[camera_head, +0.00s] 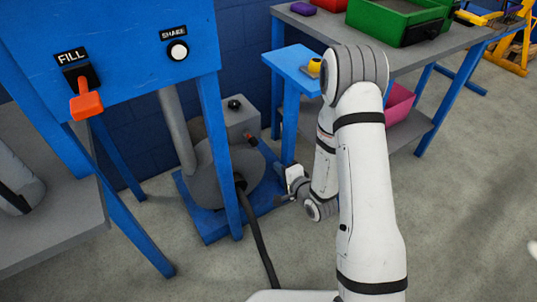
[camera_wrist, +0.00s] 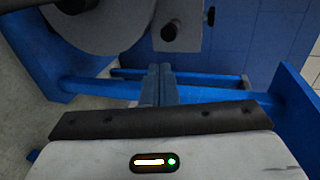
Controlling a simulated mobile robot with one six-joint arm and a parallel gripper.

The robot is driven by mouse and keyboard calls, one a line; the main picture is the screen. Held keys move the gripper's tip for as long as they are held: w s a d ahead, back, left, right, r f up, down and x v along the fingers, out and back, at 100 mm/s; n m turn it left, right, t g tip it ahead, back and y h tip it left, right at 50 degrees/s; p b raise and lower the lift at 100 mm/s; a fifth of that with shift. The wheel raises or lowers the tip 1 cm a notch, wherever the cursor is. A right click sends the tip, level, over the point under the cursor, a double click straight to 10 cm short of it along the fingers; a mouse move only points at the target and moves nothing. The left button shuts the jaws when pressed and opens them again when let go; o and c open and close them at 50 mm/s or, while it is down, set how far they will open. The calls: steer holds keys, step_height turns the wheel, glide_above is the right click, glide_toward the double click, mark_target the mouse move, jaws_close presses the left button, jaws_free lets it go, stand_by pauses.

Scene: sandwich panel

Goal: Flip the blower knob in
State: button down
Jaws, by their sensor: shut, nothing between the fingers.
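The grey blower (camera_head: 215,180) stands low on a blue frame beneath the blue panel. A black knob (camera_head: 234,104) sits on its grey box (camera_head: 240,122), and a short reddish-brown, dark-tipped knob (camera_head: 250,138) sticks out of the box's side. I cannot tell for certain which is the blower knob. In the wrist view, a dark round knob end (camera_wrist: 168,33) shows at the box's edge, and a black knob (camera_wrist: 211,16) at its right side. My gripper (camera_wrist: 160,72) is shut and empty, apart from both knobs.
The blue panel (camera_head: 120,50) carries a red FILL lever (camera_head: 86,103) and a white SHAKE button (camera_head: 178,50). Blue legs (camera_head: 218,150) and a black hose (camera_head: 258,235) stand near the blower. A blue stand (camera_head: 295,62) and grey bench (camera_head: 420,60) are behind my arm. Open floor lies right.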

mark_target(255, 145)
steer(key=b+x, duration=0.1)
steer(key=x, duration=0.3)
steer(key=b+x, duration=0.1)
steer(key=x, duration=0.3)
steer(key=b+x, duration=0.1)
steer(key=x, duration=0.3)
steer(key=shift+w+a+r, duration=0.3)
steer(key=shift+w, duration=0.1)
steer(key=shift+w+a, duration=0.2)
steer(key=shift+w, duration=0.15)
steer(key=shift+r, duration=0.1)
